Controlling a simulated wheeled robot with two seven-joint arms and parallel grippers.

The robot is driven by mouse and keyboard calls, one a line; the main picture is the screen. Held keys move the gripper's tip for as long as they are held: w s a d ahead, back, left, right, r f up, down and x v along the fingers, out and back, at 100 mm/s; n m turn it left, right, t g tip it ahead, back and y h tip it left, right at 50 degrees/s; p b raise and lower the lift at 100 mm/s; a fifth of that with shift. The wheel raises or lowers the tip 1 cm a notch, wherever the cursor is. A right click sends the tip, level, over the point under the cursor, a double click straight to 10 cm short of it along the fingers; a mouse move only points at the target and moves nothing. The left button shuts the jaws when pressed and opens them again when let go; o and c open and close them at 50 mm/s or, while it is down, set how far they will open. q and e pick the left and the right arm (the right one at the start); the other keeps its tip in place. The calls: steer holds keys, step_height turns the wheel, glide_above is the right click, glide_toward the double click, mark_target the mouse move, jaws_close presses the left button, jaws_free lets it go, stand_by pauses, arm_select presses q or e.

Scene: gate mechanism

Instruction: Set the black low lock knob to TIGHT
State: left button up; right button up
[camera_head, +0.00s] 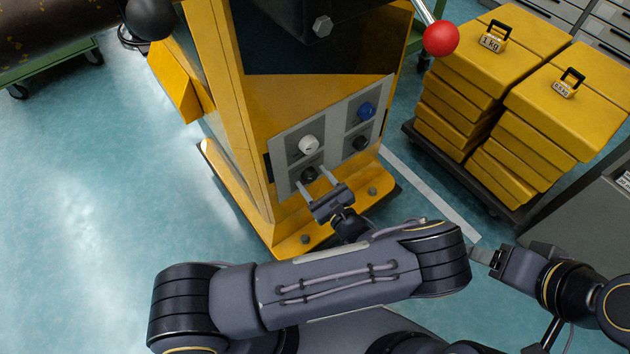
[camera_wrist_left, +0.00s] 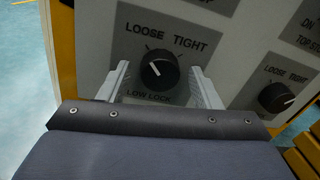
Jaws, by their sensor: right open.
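The black low lock knob (camera_wrist_left: 161,69) sits on a grey panel below the words LOOSE and TIGHT, with LOW LOCK printed under it. Its white pointer mark leans up and left, toward LOOSE. The knob also shows in the head view (camera_head: 309,173). My left gripper (camera_head: 313,178) is open, its two fingers on either side of the knob. In the left wrist view (camera_wrist_left: 158,72) a gap shows between each finger and the knob. My right gripper (camera_head: 482,256) is open and empty, low at the right, away from the panel.
The panel also carries a white knob (camera_head: 308,145), a blue knob (camera_head: 366,109) and a second black knob (camera_head: 360,143), whose mark points toward TIGHT in the wrist view (camera_wrist_left: 277,98). A red ball handle (camera_head: 441,38) juts out above. Yellow weights (camera_head: 520,100) stand on a cart at right.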

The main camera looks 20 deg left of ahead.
arm_select(q)
steer(key=c, duration=0.8)
steer(key=shift+c, duration=0.2)
steer(key=shift+m, duration=0.4)
steer(key=shift+r+m+p, duration=0.1)
steer(key=shift+m+p, duration=0.5)
steer(key=shift+m, duration=0.4)
steer(key=m+p, duration=0.1)
steer(key=m, duration=0.2)
steer(key=shift+m, duration=0.3)
steer(key=m+p, duration=0.1)
steer(key=m, duration=0.4)
steer(key=shift+d+g, duration=0.1)
steer(key=shift+g, duration=0.3)
steer(key=m, duration=0.5)
steer(key=shift+m+g, duration=0.3)
steer(key=shift+m, duration=0.3)
